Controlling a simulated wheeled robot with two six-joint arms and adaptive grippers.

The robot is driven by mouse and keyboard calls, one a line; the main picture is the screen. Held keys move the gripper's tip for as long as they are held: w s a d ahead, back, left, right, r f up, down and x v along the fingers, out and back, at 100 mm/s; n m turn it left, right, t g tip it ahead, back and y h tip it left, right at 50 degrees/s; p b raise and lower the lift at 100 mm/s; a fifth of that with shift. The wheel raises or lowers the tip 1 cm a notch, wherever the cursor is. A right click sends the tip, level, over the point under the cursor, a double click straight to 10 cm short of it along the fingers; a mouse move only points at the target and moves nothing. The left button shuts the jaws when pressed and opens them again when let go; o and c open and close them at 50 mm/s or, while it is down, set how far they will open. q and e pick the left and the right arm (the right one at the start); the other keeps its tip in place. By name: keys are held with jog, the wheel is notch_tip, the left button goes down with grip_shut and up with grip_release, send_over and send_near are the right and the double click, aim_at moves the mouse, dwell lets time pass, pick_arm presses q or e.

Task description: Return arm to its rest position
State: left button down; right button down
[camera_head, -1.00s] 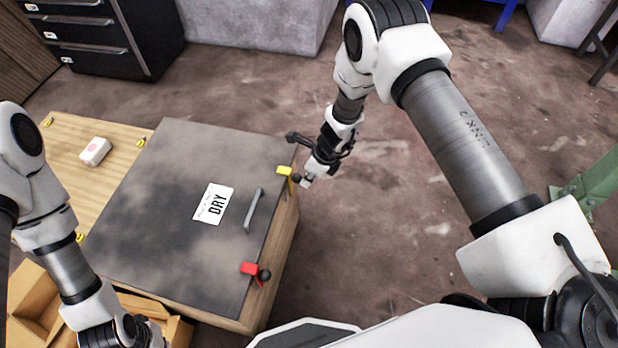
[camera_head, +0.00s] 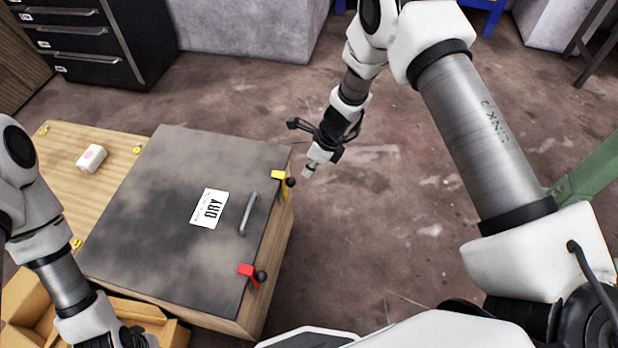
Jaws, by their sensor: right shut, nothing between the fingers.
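My right arm reaches from the right edge over the floor. Its gripper (camera_head: 308,172) is shut and empty, pointing down, just right of the yellow latch (camera_head: 279,182) and apart from it. The dark lid (camera_head: 160,240) of the wooden box lies closed, with a grey handle (camera_head: 248,213) and a white "DRY" label (camera_head: 209,208). A red latch (camera_head: 248,271) sits at its front right edge.
A wooden table (camera_head: 63,178) with a small white block (camera_head: 91,158) is at the left. A cardboard box (camera_head: 28,306) stands at the lower left. Black drawers (camera_head: 75,45) stand at the back left. The floor right of the box is clear.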

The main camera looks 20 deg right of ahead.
jog(key=shift+r, duration=0.8)
